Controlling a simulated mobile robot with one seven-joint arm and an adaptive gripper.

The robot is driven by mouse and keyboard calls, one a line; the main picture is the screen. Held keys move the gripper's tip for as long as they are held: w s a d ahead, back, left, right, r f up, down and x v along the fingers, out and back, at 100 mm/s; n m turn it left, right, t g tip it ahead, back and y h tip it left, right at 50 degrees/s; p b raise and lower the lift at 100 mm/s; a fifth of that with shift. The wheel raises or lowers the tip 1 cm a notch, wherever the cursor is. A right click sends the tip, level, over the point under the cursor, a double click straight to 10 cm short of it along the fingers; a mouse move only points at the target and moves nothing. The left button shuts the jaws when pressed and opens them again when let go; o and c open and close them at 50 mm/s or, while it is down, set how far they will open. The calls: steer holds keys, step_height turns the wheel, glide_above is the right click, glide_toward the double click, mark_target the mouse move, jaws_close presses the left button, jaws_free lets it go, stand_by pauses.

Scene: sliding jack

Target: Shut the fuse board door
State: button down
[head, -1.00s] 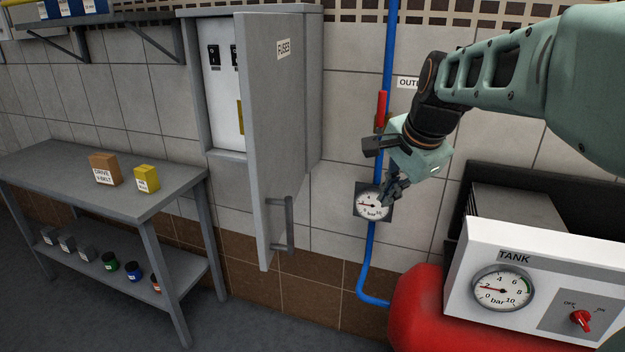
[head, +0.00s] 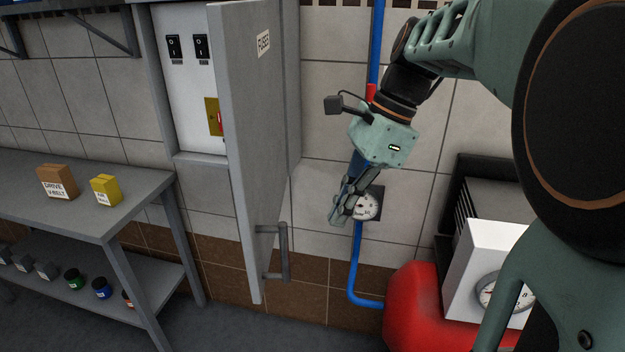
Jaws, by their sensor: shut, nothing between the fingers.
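The fuse board (head: 187,88) is a grey wall cabinet with black switches and a yellow plate inside. Its grey door (head: 256,125), labelled FUSES, stands wide open, swung out to the right of the opening. The door's bar handle (head: 285,251) is on the lower part of its outer face, near the free edge. My gripper (head: 337,219) is shut and empty. It points down, to the right of the door and above the handle's height in the picture, and appears apart from both. It partly covers the round pressure gauge behind it.
A blue pipe (head: 355,270) with a gauge (head: 368,204) runs down the wall. A red tank (head: 410,308) and a white panel (head: 487,262) stand at lower right. A grey bench (head: 130,198) with a brown box (head: 58,182) and yellow box (head: 106,190) is at left.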

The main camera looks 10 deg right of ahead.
steer(key=a+f, duration=0.6)
steer(key=shift+s+a+f, duration=0.25)
steer(key=shift+a+f, duration=0.05)
steer(key=shift+a, duration=0.05)
